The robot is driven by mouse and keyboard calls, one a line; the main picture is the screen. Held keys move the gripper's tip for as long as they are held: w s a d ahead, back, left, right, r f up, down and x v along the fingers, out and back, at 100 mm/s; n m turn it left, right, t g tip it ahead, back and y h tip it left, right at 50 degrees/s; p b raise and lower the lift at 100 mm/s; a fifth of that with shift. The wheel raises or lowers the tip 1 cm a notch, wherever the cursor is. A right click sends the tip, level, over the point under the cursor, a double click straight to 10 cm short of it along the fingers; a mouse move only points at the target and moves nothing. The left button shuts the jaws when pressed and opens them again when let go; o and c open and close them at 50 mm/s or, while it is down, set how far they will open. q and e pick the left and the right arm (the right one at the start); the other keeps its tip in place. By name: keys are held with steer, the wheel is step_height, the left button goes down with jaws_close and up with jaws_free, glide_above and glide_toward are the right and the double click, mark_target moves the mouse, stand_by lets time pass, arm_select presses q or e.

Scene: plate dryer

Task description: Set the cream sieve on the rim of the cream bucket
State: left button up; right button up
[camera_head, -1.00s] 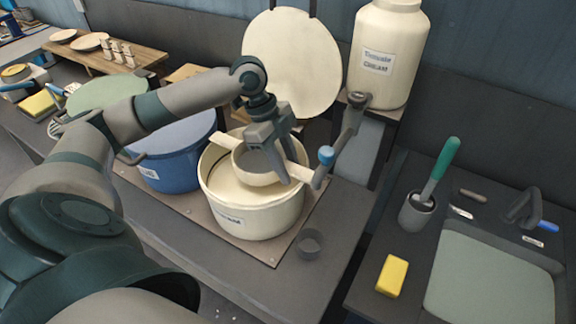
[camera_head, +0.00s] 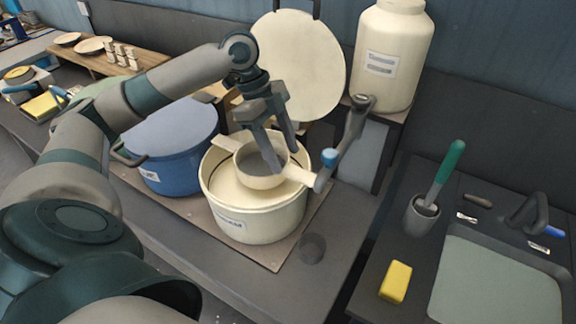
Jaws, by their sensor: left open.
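The cream bucket (camera_head: 248,222) stands on a brown board in the middle of the view. The cream sieve (camera_head: 262,182) lies across the bucket's top, its round bowl at the opening. One flat arm reaches to the upper left and the other toward the lower right, near the rim. My left gripper (camera_head: 285,158) is open, with its fingers above and over the sieve's bowl, hiding part of its far rim. I cannot tell whether a finger touches the sieve. My right gripper is not in view.
A blue pot (camera_head: 175,150) stands left of the bucket. Behind are a large cream disc (camera_head: 300,65) and a cream jar (camera_head: 392,50). A sink (camera_head: 495,280) and yellow sponge (camera_head: 396,282) are at right.

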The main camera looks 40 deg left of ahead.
arm_select(q)
steer(key=b+v, duration=0.1)
steer(key=v, duration=1)
steer(key=shift+r, duration=0.35)
steer(key=shift+a, duration=0.15)
